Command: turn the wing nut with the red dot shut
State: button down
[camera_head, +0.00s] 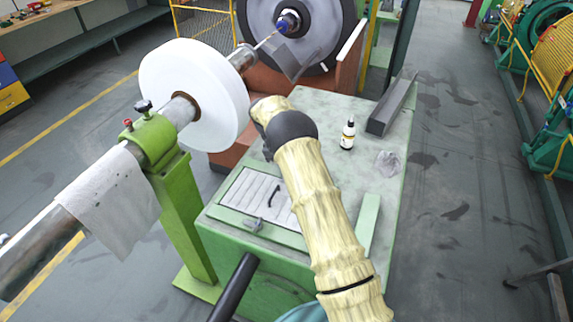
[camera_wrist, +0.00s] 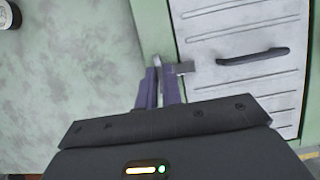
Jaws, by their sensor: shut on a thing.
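In the wrist view, my gripper (camera_wrist: 158,80) has its purple fingers closed on a small grey wing nut (camera_wrist: 157,61) at the edge of a ribbed light-grey cover (camera_wrist: 225,35). A short grey tab (camera_wrist: 184,68) beside the fingers reaches over the cover's edge. No red dot shows on it; the fingers hide part of it. In the head view, my arm hides the gripper and this nut. The cover (camera_head: 241,191) lies in a green frame there, and another grey wing nut (camera_head: 255,224) sits at its near edge.
A small dark bottle (camera_head: 347,137) and a grey channel (camera_head: 391,107) stand on the green bench top (camera_head: 330,103). A green stand (camera_head: 184,215) carries a shaft with a white reel (camera_head: 190,80) and a red-topped knob (camera_head: 128,124).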

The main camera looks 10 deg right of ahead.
jog(key=c, duration=1.6)
grip_release()
jog(key=shift+o, duration=0.2)
jog(key=shift+a+r, duration=0.1)
jog(key=p+v, duration=0.6)
jog(key=v, duration=1.1)
jog(key=shift+p, duration=0.4)
jog(key=shift+a+r, duration=0.1)
jog(key=shift+a, duration=0.05)
jog(key=shift+r, duration=0.1)
